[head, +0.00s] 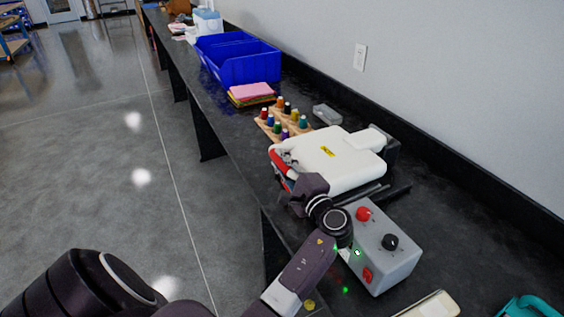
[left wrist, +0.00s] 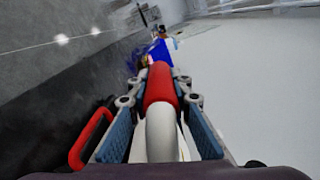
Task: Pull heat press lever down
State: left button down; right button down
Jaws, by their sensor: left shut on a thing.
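The white heat press (head: 335,158) stands on the black bench, its broad white top about level. Its red lever (head: 279,159) is at the front left edge, beside my left gripper (head: 292,180). In the left wrist view, the red and white lever bar (left wrist: 160,90) runs between the two blue-padded fingers of my left gripper (left wrist: 159,100), which is shut on it. A separate red loop (left wrist: 88,138) shows left of the fingers. My wrist hides part of the press front in the head view. My right gripper is out of view.
A grey control box (head: 385,262) with red and black knobs stands close to my left wrist. Thread spools (head: 285,120), pink sheets (head: 253,91) and a blue bin (head: 240,62) lie farther along the bench. Open floor lies left.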

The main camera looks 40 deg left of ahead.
pick_arm(q)
jog(key=shift+s+a+f, duration=0.1)
jog(key=shift+f, duration=0.15)
jog(key=c, duration=2.1)
grip_release()
jog(key=o, duration=0.3)
jog(key=shift+a+f, duration=0.15)
jog(key=shift+o, duration=0.2)
jog(key=shift+d, duration=0.25)
jog(key=v, duration=0.7)
jog(key=shift+d, duration=0.1)
